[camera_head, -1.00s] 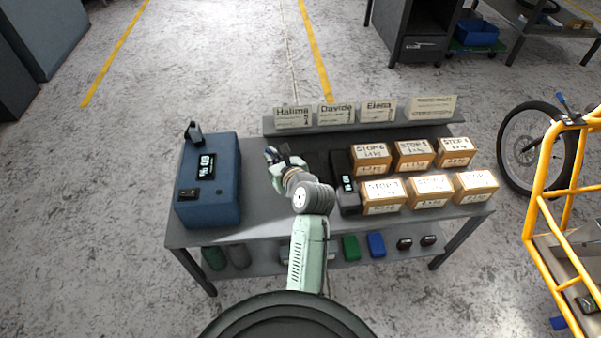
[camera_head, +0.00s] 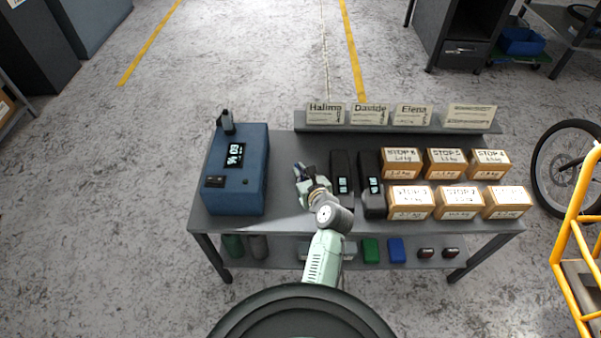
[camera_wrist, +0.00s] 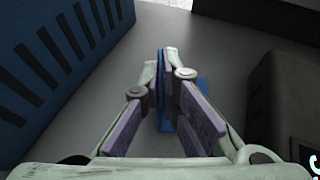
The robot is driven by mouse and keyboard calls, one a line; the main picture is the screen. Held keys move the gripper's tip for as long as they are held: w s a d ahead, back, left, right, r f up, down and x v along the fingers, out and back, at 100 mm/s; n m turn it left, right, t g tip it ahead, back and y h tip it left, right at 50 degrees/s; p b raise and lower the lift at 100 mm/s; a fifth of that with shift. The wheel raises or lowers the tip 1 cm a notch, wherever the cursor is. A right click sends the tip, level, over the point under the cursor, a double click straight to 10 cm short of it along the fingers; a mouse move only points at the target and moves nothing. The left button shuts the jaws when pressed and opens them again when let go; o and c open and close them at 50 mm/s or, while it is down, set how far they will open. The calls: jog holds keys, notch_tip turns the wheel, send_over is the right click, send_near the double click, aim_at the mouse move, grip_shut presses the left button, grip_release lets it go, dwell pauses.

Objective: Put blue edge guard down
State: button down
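My gripper (camera_head: 307,172) is low over the grey bench top, between the blue box with a display and the black blocks. In the wrist view my gripper's fingers (camera_wrist: 164,78) are close together, with purple pads. A thin blue piece, the blue edge guard (camera_wrist: 204,88), shows between and just behind the right finger, so the fingers appear shut on it. Most of it is hidden by the fingers. Whether it touches the bench top (camera_head: 287,200) cannot be told. In the head view the guard is too small to make out.
The blue box (camera_head: 236,175) stands left of my gripper. Two black blocks with lit displays (camera_head: 342,180) stand to the right, then several cardboard boxes (camera_head: 445,165). Name cards (camera_head: 368,115) stand on a raised back ledge. A lower shelf holds small green and blue items (camera_head: 370,250).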

jog(key=shift+f, duration=0.1)
jog(key=c, duration=1.8)
grip_release()
jog(key=shift+r, duration=0.2)
